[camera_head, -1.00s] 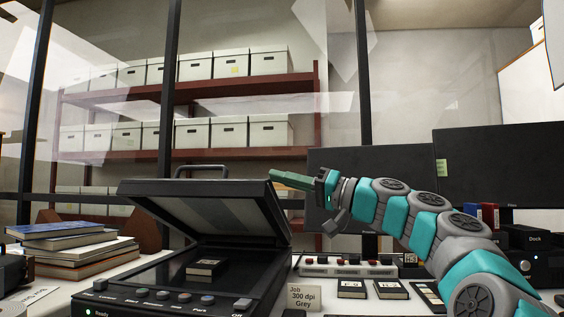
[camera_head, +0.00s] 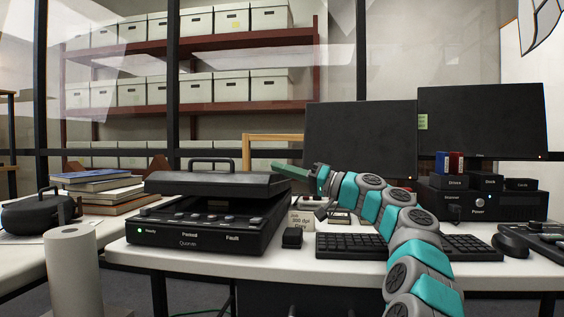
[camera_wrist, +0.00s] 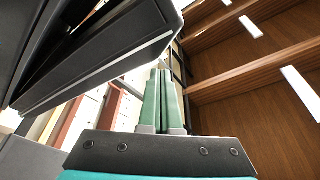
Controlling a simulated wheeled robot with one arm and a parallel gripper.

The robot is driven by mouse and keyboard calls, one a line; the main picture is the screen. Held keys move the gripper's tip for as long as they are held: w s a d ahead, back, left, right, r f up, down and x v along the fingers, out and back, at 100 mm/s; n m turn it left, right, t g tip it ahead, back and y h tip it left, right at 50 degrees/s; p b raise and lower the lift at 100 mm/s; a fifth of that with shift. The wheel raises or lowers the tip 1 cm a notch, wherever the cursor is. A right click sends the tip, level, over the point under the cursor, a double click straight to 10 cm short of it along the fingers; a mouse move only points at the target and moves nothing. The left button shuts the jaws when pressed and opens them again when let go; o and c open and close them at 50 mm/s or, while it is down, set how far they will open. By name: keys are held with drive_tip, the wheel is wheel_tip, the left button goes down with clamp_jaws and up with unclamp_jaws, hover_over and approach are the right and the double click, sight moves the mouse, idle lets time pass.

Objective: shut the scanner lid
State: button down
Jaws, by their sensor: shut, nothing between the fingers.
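The scanner (camera_head: 205,226) is a black flatbed unit on the white desk, with a lit green light and several front buttons. Its lid (camera_head: 222,184), with a handle on top, is lowered close to the body but still tilted, with a dark gap at the front. My gripper (camera_head: 288,170) has green fingers, shut and empty, at the right end of the lid near its upper edge. In the wrist view the gripper (camera_wrist: 165,95) points past the dark lid (camera_wrist: 100,55) on the left. I cannot tell whether the fingers touch the lid.
Books (camera_head: 102,187) are stacked left of the scanner. A keyboard (camera_head: 410,246), a black mouse-like object (camera_head: 292,238) and a card are to its right. Monitors (camera_head: 360,140) stand behind. A white roll (camera_head: 73,270) stands at front left.

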drive_tip(key=shift+s+f, duration=0.1)
drive_tip(key=shift+f, duration=0.2)
idle(0.4)
